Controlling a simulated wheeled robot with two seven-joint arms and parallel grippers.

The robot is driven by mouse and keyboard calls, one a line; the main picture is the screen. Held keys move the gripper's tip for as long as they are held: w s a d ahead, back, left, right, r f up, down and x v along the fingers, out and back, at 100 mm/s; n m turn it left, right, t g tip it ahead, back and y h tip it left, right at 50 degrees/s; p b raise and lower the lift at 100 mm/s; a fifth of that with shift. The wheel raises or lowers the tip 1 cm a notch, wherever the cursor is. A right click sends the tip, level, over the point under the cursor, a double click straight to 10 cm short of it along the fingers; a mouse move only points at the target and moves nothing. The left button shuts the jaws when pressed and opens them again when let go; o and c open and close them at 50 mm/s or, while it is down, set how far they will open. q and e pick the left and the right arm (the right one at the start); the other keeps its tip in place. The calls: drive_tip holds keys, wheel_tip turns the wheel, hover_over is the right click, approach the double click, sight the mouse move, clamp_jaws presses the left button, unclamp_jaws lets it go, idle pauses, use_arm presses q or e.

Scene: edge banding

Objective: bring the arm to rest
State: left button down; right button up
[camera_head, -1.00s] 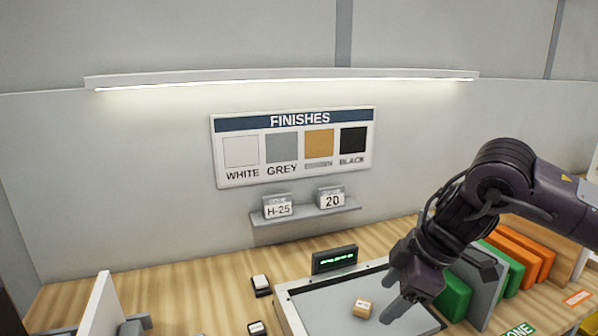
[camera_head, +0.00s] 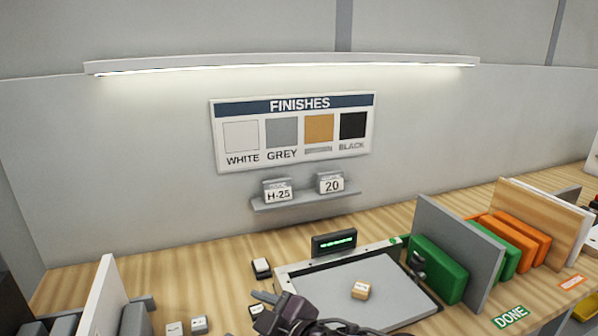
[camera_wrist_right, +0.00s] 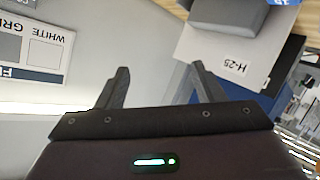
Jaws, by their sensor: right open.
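My right gripper (camera_head: 262,303) shows at the bottom centre of the head view, its fingers pointing left, low in front of the grey panel's left part. In the right wrist view its two fingers (camera_wrist_right: 160,82) stand apart with nothing between them. A small tan block (camera_head: 360,290) lies on the grey panel (camera_head: 345,278), to the right of the gripper and apart from it. My left gripper is not in view.
A small green-lit display (camera_head: 334,242) stands behind the panel. Green boards (camera_head: 440,270), orange boards (camera_head: 520,240) and a grey divider (camera_head: 475,245) stand at the right. Small labelled blocks lie left of the panel. A white upright board (camera_head: 104,292) stands at the left.

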drive_tip(key=s+d+f+m+g+h, duration=0.1)
drive_tip(key=s+d+f+m+h, duration=0.2)
drive_tip(key=d, duration=0.4)
drive_tip(key=s+d+f+m+h, duration=0.1)
drive_tip(key=d+f+m+h, duration=0.25)
drive_tip(key=d+f, duration=0.25)
drive_tip(key=s+d+f+m+g+h, duration=0.1)
drive_tip(key=s+d+f+m+h, duration=0.1)
drive_tip(key=d+f+m, duration=0.35)
drive_tip(key=s+d+f+m+g+h, duration=0.1)
drive_tip(key=s+d+f+g+h, duration=0.1)
drive_tip(key=s+d+f+g, duration=0.5)
drive_tip(key=s+d+f+t+b, duration=0.1)
drive_tip(key=s+f+b, duration=0.15)
drive_tip(key=f, duration=1.45)
drive_tip(key=s+d+f+t+b, duration=0.1)
drive_tip(key=s+f+b, duration=0.15)
drive_tip(key=f, duration=1.45)
drive_tip(key=s+d+f+b, duration=0.1)
drive_tip(key=s+f+b, duration=0.1)
drive_tip(key=s+f, duration=0.7)
drive_tip(key=s+d+f+g+b, duration=0.1)
drive_tip(key=s+d+f+b, duration=0.1)
drive_tip(key=s+f, duration=0.7)
wheel_tip(320, 180, down, 4)
drive_tip(key=shift+s+r+b, duration=0.1)
drive_tip(key=shift+s+b, duration=0.05)
drive_tip(key=shift+b, duration=0.35)
drive_tip(key=shift+d, duration=0.1)
